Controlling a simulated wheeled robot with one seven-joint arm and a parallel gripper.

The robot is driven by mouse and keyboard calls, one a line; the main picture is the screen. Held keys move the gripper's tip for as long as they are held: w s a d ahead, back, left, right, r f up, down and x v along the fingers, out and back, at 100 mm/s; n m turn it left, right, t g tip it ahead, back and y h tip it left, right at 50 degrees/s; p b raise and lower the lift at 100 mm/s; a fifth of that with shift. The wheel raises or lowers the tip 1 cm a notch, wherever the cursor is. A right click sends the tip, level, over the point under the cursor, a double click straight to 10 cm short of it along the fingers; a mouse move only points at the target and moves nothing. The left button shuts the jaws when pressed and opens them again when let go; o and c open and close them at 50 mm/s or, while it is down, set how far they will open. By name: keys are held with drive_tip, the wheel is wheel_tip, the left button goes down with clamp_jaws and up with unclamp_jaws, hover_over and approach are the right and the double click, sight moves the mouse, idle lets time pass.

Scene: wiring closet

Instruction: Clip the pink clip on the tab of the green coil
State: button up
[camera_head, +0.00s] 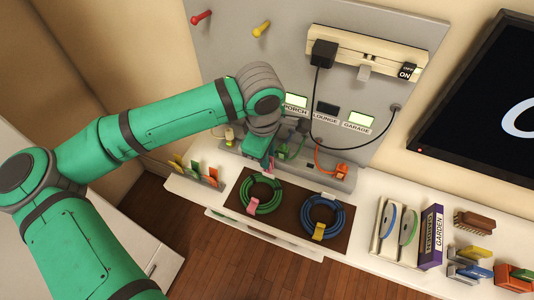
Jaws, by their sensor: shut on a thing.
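The green coil (278,187) lies on the left half of a dark brown mat, with a pink piece (252,206) at its front edge. I cannot tell if that piece is the tab itself or something on it. My gripper (268,163) points down behind the coil, apart from it, in front of the grey wall unit. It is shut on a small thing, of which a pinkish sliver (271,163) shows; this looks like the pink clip. My arm and hand hide most of the grip.
A blue coil (338,214) with a yellow piece (319,231) lies right on the mat (290,216). Plugs and cords, one orange (341,170), line the unit behind. Tools and a purple box (431,236) stand right.

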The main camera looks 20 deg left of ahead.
drive_tip(key=shift+f, duration=0.75)
drive_tip(key=shift+w+f, duration=0.1)
drive_tip(key=shift+f, duration=0.45)
drive_tip(key=shift+f, duration=0.3)
drive_tip(key=o, duration=1.1)
drive_tip(key=shift+o, duration=0.2)
